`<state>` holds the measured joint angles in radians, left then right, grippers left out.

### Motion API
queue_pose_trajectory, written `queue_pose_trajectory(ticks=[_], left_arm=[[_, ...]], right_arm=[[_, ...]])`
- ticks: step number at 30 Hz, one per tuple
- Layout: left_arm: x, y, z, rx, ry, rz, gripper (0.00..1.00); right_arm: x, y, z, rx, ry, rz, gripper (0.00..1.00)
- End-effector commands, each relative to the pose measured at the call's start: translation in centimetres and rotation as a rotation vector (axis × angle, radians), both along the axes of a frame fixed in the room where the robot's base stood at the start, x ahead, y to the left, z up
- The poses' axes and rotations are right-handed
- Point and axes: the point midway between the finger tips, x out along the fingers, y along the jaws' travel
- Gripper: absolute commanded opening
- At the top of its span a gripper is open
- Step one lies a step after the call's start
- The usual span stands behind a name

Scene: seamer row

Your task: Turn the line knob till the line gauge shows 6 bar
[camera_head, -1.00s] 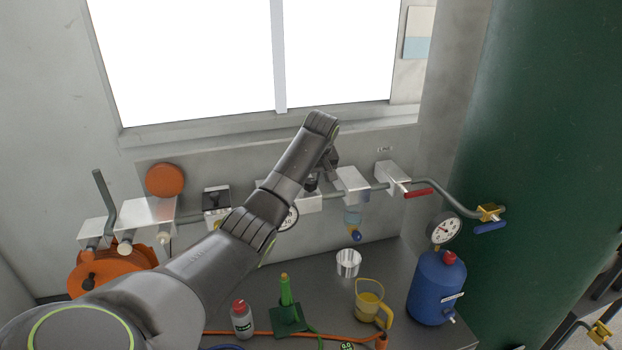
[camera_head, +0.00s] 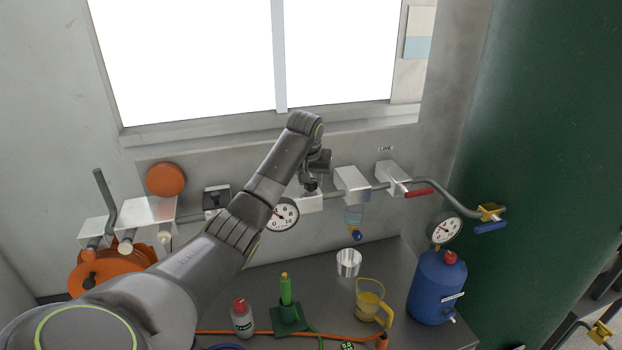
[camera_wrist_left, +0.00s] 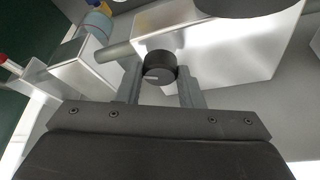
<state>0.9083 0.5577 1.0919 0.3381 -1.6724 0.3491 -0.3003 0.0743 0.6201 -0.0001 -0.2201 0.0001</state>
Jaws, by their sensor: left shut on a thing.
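The line knob (camera_wrist_left: 159,68) is a short black cylinder with a pale mark, on the front of a metal block (camera_wrist_left: 215,45) in the left wrist view. My left gripper (camera_head: 311,186) is shut on it, one finger on each side; in the left wrist view its fingers (camera_wrist_left: 160,82) also flank the knob. In the head view, the knob is mostly hidden by my gripper. A round white gauge (camera_head: 281,216), which seems to be the line gauge, hangs on the pipe left of the gripper. Its needle is too small to read surely. My right gripper is out of view.
Metal blocks (camera_head: 351,184) sit along the wall pipe, with a red lever (camera_head: 418,192) to the right. A blue tank (camera_head: 437,288) with its own gauge (camera_head: 446,230), a yellow jug (camera_head: 369,300) and a metal cup (camera_head: 348,262) stand on the bench below.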

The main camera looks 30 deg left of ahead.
Motion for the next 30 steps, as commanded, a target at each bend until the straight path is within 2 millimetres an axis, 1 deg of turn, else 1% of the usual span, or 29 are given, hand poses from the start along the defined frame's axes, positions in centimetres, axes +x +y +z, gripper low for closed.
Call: queue_pose_trajectory(ticks=[21,30], left_arm=[[0.09,0.50,0.23,0.002,-0.006,-0.677,0.11],[0.16,0.60,0.25,0.002,-0.006,-0.923,0.11]], right_arm=[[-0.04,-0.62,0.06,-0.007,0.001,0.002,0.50],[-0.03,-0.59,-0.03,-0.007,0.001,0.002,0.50]])
